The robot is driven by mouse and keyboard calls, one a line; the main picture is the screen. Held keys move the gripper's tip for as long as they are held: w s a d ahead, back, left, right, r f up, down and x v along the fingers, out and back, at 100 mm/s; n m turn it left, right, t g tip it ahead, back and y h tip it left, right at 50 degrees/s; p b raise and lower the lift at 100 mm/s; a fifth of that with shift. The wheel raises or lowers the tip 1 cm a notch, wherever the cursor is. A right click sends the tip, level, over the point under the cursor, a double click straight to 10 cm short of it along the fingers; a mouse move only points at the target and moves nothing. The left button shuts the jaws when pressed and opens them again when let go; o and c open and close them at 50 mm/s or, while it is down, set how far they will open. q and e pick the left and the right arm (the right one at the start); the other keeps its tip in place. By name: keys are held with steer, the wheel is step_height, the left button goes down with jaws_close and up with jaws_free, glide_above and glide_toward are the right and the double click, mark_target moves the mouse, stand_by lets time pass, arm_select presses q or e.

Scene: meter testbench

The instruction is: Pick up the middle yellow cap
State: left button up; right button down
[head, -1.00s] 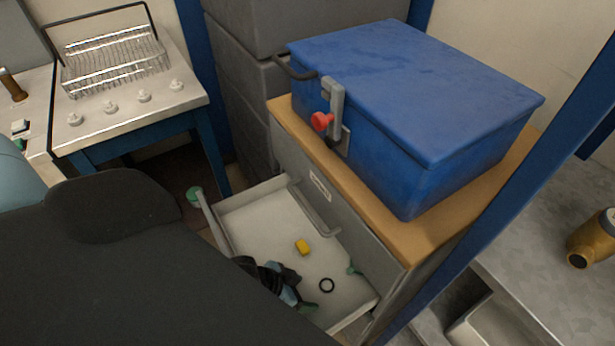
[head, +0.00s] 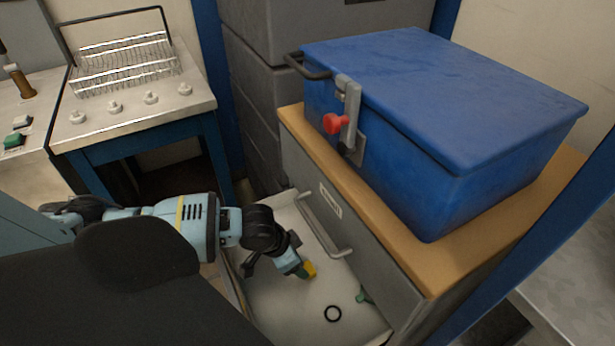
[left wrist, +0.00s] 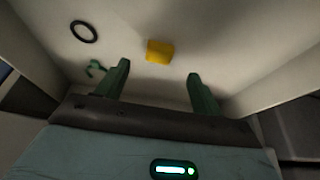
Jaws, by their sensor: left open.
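A small yellow cap (head: 310,268) lies on the floor of the open white drawer. In the left wrist view the yellow cap (left wrist: 160,51) lies ahead of the fingertips, roughly centred between them. My left gripper (head: 290,267) reaches down into the drawer, and its green fingers partly cover the cap in the head view. In the left wrist view the left gripper (left wrist: 159,82) has its two fingers spread, with nothing between them. My right gripper is not in view. Only one yellow cap shows.
A black ring (head: 333,313) and a small green piece (head: 364,296) lie in the drawer (head: 275,308). The grey cabinet carries a blue box (head: 440,85) with a red-knobbed latch. A wire rack (head: 125,62) stands on the bench at upper left.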

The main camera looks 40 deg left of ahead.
mark_target(307, 268)
arm_select(q)
steer(key=b+x, duration=0.1)
steer(key=x, duration=0.4)
steer(key=shift+w+d+f, duration=0.15)
steer(key=shift+w+f, duration=0.05)
steer(key=shift+w, duration=0.05)
steer(key=shift+w+f+b, duration=0.15)
steer(key=shift+f+b, duration=0.15)
steer(key=shift+f, duration=0.05)
steer(key=shift+w+f, duration=0.1)
steer(key=shift+f, duration=0.15)
steer(key=c, duration=1)
steer(key=shift+c, duration=0.2)
steer(key=shift+r, duration=0.15)
